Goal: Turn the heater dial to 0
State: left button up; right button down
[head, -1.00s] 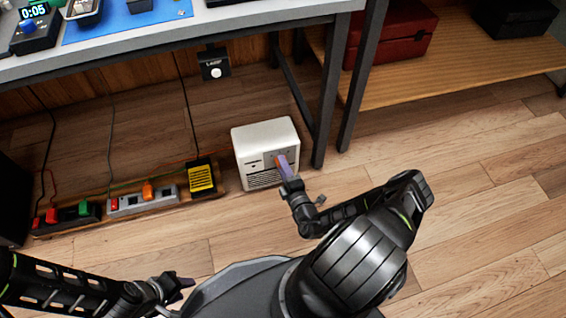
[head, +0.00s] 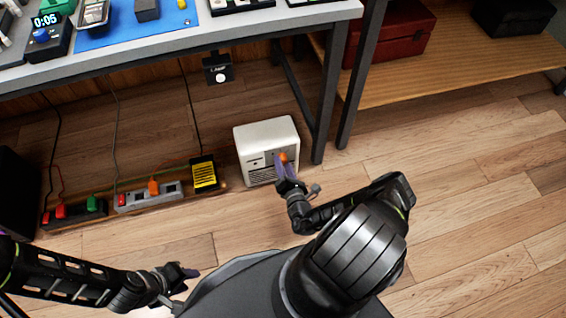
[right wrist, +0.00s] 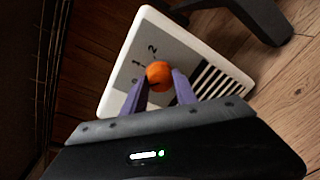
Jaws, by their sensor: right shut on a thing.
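The white heater (head: 266,137) stands on the floor below the bench, beside a table leg. Its orange dial (head: 283,157) is on the front panel. In the right wrist view the orange dial (right wrist: 159,75) sits on a grey panel with the marks 0, 1 and 2. My right gripper (head: 283,165) is at the heater front, its purple fingers shut on the dial, one on each side. The dial's pointer is too small to tell clearly. My left gripper (head: 188,273) hangs low at the left, away from the heater; its jaw opening is unclear.
Power strips (head: 150,196) with coloured plugs and a yellow-labelled black box (head: 204,174) lie left of the heater. A dark bench leg (head: 328,108) stands close to its right. The floor (head: 480,190) at the right is clear.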

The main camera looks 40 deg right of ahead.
pick_arm(q)
jog(key=shift+r, duration=0.1)
pick_arm(e)
jog(key=shift+n, duration=0.3)
jog(key=c, duration=1)
grip_release()
jog(key=shift+o, duration=0.2)
pick_arm(q)
jog(key=shift+s, duration=0.1)
pick_arm(e)
jog(key=shift+s, duration=0.1)
